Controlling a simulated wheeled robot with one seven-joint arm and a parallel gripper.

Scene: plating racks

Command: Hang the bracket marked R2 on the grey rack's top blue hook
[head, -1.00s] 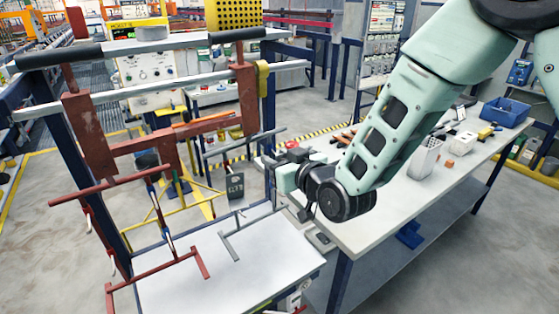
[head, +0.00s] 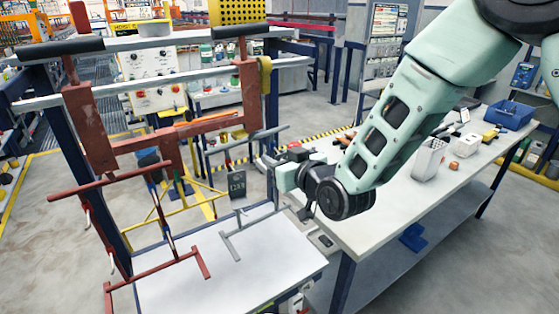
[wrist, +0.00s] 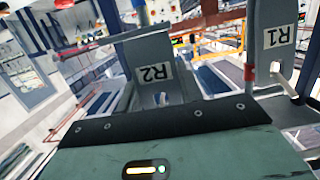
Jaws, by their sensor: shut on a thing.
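The bracket marked R2 (wrist: 150,62) is a grey plate directly in front of my gripper in the wrist view, its label upside down. My gripper (head: 272,164) is shut on it, level with the upper part of the grey rack (head: 232,244); its fingertips are hard to make out. The bracket marked R1 (wrist: 277,42) is to the right in the wrist view, apart from R2, with a pale hook by its hole. A dark labelled plate (head: 237,184) is left of my gripper in the head view; its label is too small to read surely.
A red rack (head: 180,140) hangs on the left from a grey rail, close to the grey rack. A white tray-like table (head: 200,290) lies below. The long workbench (head: 370,225) on the right holds a blue bin (head: 510,115) and small parts.

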